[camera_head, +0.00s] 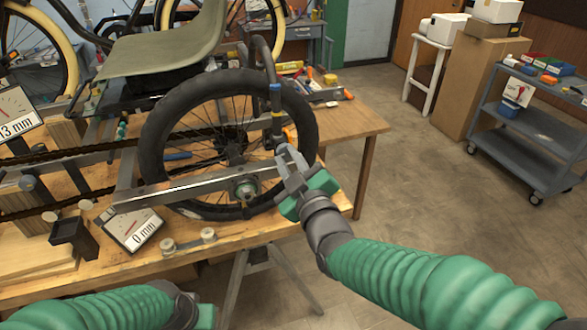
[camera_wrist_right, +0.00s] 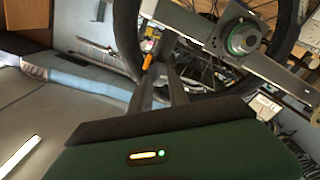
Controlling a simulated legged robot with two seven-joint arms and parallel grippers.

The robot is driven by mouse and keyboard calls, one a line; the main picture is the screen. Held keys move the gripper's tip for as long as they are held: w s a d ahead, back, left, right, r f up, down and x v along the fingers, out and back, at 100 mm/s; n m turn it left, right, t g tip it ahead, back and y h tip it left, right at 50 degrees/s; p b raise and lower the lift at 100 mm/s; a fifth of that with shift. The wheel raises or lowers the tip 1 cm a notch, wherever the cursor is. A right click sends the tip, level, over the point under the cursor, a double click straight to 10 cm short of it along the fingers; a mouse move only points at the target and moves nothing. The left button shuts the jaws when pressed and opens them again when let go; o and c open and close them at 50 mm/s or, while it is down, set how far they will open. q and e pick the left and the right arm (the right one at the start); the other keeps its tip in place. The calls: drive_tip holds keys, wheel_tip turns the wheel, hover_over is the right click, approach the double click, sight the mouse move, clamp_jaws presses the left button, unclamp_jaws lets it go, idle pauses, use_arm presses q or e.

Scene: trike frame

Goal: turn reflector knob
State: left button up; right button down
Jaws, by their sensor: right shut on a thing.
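My right gripper (camera_head: 284,153) is at the right side of the trike's black-tyred wheel (camera_head: 160,150), close to the frame bar. Its fingers are shut on a small part there, which I take to be the reflector knob; the fingers hide most of it. An orange piece (camera_head: 290,134) shows just beyond the fingertips. In the right wrist view the two dark fingers (camera_wrist_right: 161,75) reach toward the wheel, with the orange piece (camera_wrist_right: 148,62) by the left fingertip. My left arm crosses the bottom left of the head view; its green gripper body (camera_head: 206,316) shows at the edge, fingers out of sight.
The trike frame stands on a wooden workbench (camera_head: 360,122). A 0 mm gauge (camera_head: 134,228) and a black holder (camera_head: 73,236) lie at the bench front. A hub nut (camera_head: 245,190) sits on the bar left of my gripper. A grey cart (camera_head: 535,125) stands far right; floor between is clear.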

drive_tip(key=n+b, duration=0.1)
drive_tip(key=n, duration=0.1)
drive_tip(key=n+b, duration=0.1)
drive_tip(key=n, duration=0.2)
drive_tip(key=shift+w+d, duration=0.1)
drive_tip(key=shift+w, duration=0.1)
drive_tip(key=n+b, duration=0.1)
drive_tip(key=n, duration=0.2)
drive_tip(key=shift+n, duration=0.4)
drive_tip(key=shift+n+b, duration=0.5)
drive_tip(key=shift+n, duration=0.7)
